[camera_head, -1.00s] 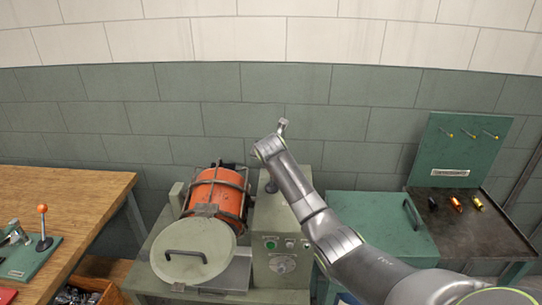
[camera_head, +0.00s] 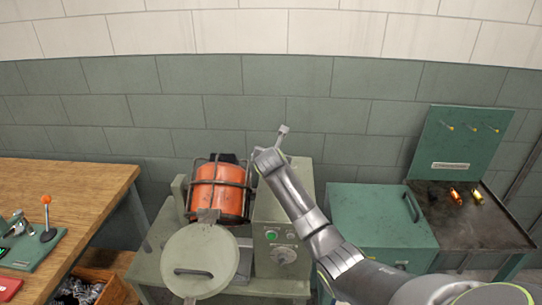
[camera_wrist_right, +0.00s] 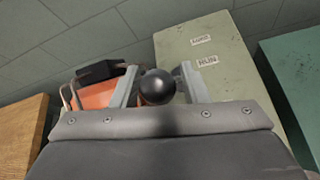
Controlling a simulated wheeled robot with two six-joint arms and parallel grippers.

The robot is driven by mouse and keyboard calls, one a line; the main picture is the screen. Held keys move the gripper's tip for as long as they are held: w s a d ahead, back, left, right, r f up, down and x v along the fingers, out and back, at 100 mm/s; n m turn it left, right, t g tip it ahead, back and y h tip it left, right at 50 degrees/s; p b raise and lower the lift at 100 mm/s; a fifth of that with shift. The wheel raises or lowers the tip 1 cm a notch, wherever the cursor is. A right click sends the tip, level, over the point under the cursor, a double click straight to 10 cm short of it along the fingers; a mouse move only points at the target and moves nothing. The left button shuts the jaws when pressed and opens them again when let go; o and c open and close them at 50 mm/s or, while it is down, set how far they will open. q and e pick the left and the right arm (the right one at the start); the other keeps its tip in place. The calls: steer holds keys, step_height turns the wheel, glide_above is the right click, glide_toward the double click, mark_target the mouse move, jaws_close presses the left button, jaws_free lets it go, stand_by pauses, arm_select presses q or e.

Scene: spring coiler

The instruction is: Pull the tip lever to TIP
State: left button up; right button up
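My right gripper (camera_wrist_right: 160,75) has its two fingers apart, one on each side of a black ball knob (camera_wrist_right: 157,87), seemingly the tip lever's. A thin gap shows at the knob's right; contact at its left cannot be told. In the head view the right gripper (camera_head: 283,130) is above the machine's grey-green housing (camera_head: 282,250), against the wall. My arm hides the lever there. An orange drum (camera_head: 218,195) in a dark frame sits left of the housing. My left gripper is out of view.
A round lid (camera_head: 200,245) with a handle is below the drum. A green cabinet (camera_head: 375,215) and a dark table (camera_head: 480,225) with small parts stand to the right. A wooden bench (camera_head: 75,185) with an orange-knobbed lever (camera_head: 46,199) is at left.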

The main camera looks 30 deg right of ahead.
steer(key=shift+o, duration=0.9)
steer(key=shift+r, duration=0.15)
steer(key=b+v, duration=0.3)
steer(key=v, duration=1.4)
steer(key=shift+s+a, duration=0.15)
steer(key=shift+s, duration=0.05)
